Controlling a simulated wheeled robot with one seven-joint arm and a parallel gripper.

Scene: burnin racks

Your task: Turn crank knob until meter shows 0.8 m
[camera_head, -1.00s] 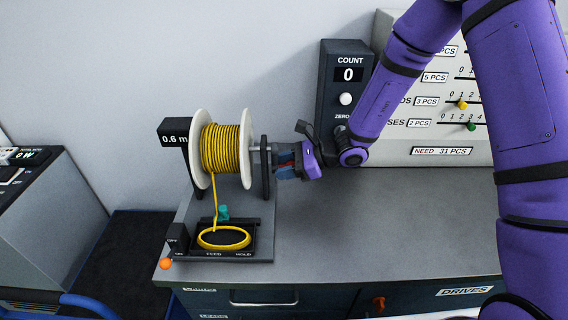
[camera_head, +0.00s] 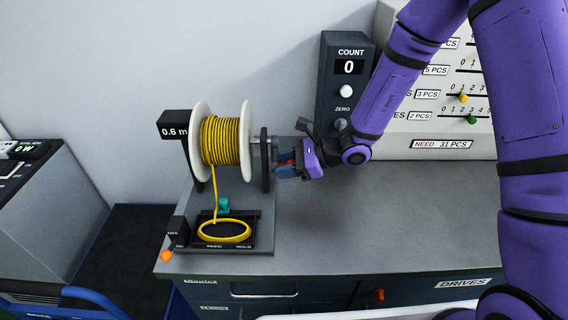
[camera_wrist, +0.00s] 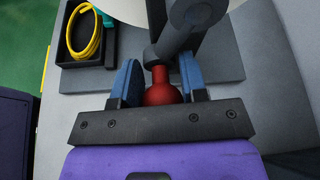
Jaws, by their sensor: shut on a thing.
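The spool (camera_head: 222,142) wound with yellow cable stands on a frame at the left of the bench. The meter (camera_head: 174,131) beside it reads 0.6 m. The red crank knob (camera_wrist: 163,88) shows in the wrist view, on the grey crank arm at the right side of the spool. My gripper (camera_head: 286,165) is shut on the knob, with its blue fingers on either side of it in the wrist view (camera_wrist: 160,84). In the head view the fingers mostly hide the knob.
A coil of yellow cable (camera_head: 224,240) lies in the black tray below the spool, near a teal piece (camera_head: 224,205) and an orange ball (camera_head: 166,256). A count box (camera_head: 345,95) showing 0 stands behind. The bench (camera_head: 390,215) right of the spool is clear.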

